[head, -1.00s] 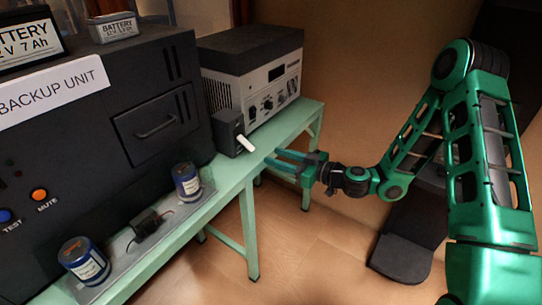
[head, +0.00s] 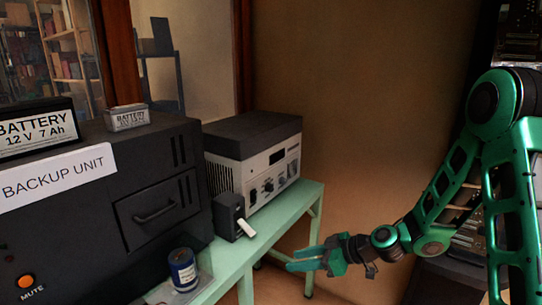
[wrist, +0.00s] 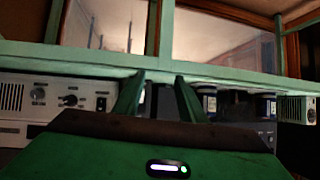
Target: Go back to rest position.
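My gripper (head: 290,261) hangs in free air in front of the green bench (head: 240,256), below and to the right of a small black box (head: 229,213) with a white lever (head: 246,228). It touches nothing that I can see. In the wrist view its two green fingers (wrist: 158,88) stand apart with nothing held between them. My arm comes in from the right, bent at the elbow.
The black backup unit (head: 85,218) fills the left, with a battery (head: 128,117) on top. A blue-labelled can (head: 183,269) stands in front of it. A grey-and-white instrument (head: 270,178) stands farther back. The space right of the bench is open.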

